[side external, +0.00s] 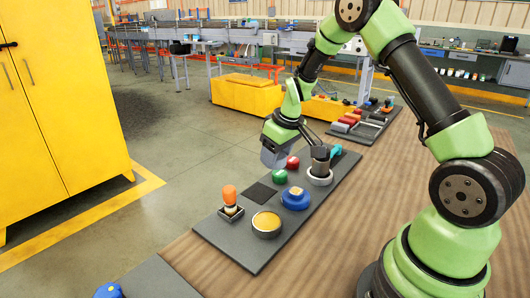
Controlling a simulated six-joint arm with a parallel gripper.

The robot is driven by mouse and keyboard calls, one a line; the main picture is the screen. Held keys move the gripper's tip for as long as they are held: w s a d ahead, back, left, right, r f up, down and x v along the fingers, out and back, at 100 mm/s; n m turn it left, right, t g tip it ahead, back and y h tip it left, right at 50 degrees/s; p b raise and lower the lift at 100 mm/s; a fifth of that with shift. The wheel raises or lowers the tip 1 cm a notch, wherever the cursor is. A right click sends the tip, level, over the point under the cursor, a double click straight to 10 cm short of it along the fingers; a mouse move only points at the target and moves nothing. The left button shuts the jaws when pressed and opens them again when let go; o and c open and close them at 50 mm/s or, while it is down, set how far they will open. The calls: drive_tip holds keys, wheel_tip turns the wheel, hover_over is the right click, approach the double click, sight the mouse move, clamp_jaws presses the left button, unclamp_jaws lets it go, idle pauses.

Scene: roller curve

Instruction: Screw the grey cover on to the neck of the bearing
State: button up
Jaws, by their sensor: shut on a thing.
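My gripper (309,139) is at the end of the green arm, low over the dark board. It is small and dark in this view, and its fingertips are hard to make out. It is shut on a dark grey cylindrical piece, which looks like the grey cover (320,152). This piece stands roughly upright directly above the bearing (319,178), which shows as a pale ring on the board. I cannot tell whether the cover touches the neck or how far it sits over it. The neck itself is hidden.
The dark board (236,246) lies on the wooden table (190,246). On it are a green button (279,176), a red button (293,162), a blue part (295,199), a yellow-topped round part (266,223) and an orange-knobbed part (229,194). A teal piece (336,152) is close beside the cover.

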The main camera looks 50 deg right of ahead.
sight(294, 191)
drive_tip(key=s+n, duration=0.2)
drive_tip(key=s+d+n+y, duration=0.1)
drive_tip(key=n, duration=0.1)
drive_tip(key=shift+s+d+n, duration=0.1)
drive_tip(key=shift+s+n, duration=0.2)
drive_tip(key=shift+s, duration=0.05)
drive_tip(key=s+n, duration=0.1)
drive_tip(key=s+n+y, duration=0.1)
drive_tip(key=n, duration=0.1)
drive_tip(key=shift+d+f+g, duration=0.1)
drive_tip(key=shift+d+g, duration=0.1)
drive_tip(key=shift+g, duration=0.2)
drive_tip(key=shift+f, duration=2.55)
drive_tip(key=shift+f, duration=0.85)
drive_tip(key=m+h, duration=0.1)
drive_tip(key=m, duration=0.4)
drive_tip(key=shift+w+t, duration=0.1)
drive_tip(key=shift+t, duration=0.3)
drive_tip(key=shift+m+h, duration=0.5)
drive_tip(key=shift+m, duration=0.7)
